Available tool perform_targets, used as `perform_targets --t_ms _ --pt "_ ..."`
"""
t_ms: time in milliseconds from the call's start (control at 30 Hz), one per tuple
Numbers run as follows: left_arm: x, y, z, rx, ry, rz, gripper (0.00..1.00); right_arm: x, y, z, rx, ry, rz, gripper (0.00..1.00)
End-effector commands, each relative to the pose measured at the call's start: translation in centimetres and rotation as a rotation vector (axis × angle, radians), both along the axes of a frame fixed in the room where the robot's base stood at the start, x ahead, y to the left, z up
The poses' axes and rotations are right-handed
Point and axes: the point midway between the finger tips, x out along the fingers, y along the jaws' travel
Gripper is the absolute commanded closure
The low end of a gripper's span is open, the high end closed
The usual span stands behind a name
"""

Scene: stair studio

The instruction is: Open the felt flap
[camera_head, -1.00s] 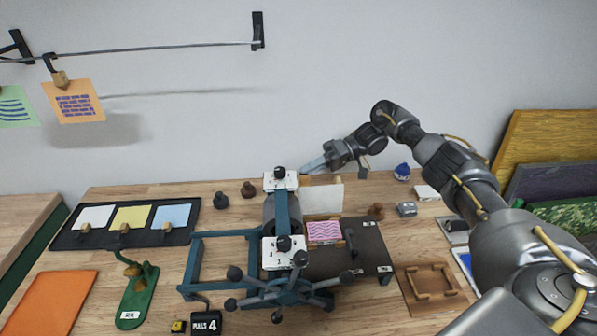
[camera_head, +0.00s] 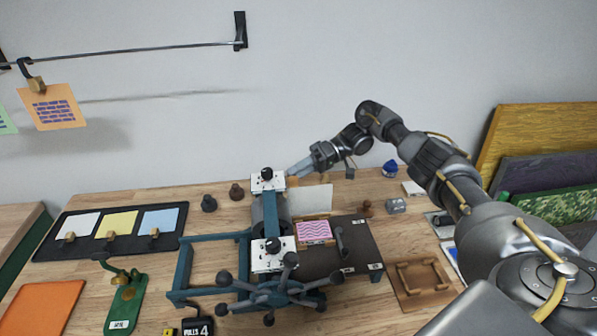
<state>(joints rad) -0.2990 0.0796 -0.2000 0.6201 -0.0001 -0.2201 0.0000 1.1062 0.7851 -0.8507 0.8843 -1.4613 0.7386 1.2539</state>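A pale upright panel, which looks like the felt flap (camera_head: 313,199), stands at the back of the dark bed of a blue roller press (camera_head: 213,240). A pink wavy plate (camera_head: 314,231) lies on the bed in front of it. My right gripper (camera_head: 298,168) reaches in from the right, with its fingertips just behind the panel's upper left edge and close to the press's rear end plate. I cannot tell whether the fingers touch the panel or how far apart they are. My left gripper is out of view.
The press's spoked wheel (camera_head: 272,293) juts forward. Small dark knobs (camera_head: 209,203) stand left of the press. A wooden frame (camera_head: 423,279) lies on the right and a tray of coloured sheets (camera_head: 108,230) on the left. My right arm spans the right side.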

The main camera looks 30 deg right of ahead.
Motion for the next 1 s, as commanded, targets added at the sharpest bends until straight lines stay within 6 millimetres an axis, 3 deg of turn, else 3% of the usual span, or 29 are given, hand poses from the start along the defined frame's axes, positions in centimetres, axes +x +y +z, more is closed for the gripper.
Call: perform_targets --t_ms 167,533,1000 --pt "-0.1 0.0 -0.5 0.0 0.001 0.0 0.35 0.0 -0.5 -0.1 -0.003 -0.001 0.0 0.57" --pt "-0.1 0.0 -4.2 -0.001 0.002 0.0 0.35 -0.7 -5.3 1.5 -0.004 -0.005 -0.005 0.57" --pt "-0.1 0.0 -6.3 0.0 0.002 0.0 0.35 -1.3 -8.9 3.1 -0.002 -0.002 0.0 0.57"
